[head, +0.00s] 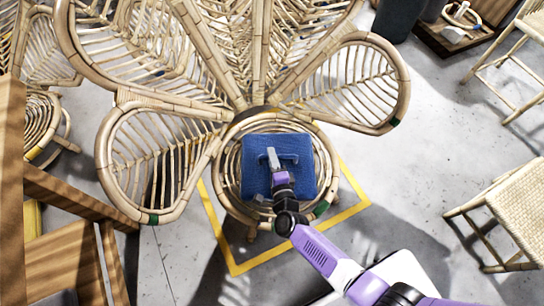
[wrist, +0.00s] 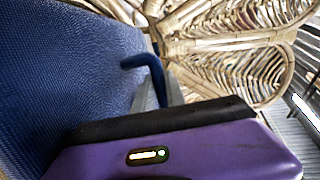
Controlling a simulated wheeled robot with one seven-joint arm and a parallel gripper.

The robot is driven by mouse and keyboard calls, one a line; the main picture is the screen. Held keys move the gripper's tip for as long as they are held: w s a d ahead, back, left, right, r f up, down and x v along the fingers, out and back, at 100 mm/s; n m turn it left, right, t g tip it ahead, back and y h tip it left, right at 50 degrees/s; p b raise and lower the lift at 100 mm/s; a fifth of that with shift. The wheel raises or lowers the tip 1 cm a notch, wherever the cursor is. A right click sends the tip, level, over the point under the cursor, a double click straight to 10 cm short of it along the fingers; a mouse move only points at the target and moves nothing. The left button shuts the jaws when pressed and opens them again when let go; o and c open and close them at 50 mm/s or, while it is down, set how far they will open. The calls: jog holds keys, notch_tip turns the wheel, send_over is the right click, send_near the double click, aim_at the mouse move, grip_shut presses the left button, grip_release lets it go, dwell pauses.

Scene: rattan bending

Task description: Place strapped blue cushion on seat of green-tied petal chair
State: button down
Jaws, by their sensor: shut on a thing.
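The blue square cushion (head: 252,185) is over the round rattan seat (head: 232,190) of the petal chair (head: 350,85) in the head view. I cannot tell whether it touches the seat. Green ties (head: 153,218) mark the chair's petals and seat rim. My gripper (head: 278,166) is shut above the cushion's middle. In the wrist view the cushion (wrist: 65,70) fills the left side, and its raised blue strap (wrist: 148,65) stands at a grey finger of my gripper. The purple gripper body hides the lower part of that view.
A yellow square outline (head: 345,212) marks the floor around the chair. A wooden frame (head: 70,200) stands at the left, with another rattan chair (head: 40,110) behind it. Woven stools (head: 520,200) stand at the right. The grey floor between is clear.

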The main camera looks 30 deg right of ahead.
jog(key=c, duration=1.4)
grip_release()
jog(key=shift+f, duration=0.1)
jog(key=shift+o, duration=0.2)
jog(key=shift+s+r+p, duration=0.1)
jog(key=shift+r+p, duration=0.2)
jog(key=p+v, duration=0.4)
jog(key=v, duration=0.8)
jog(key=shift+f, duration=0.15)
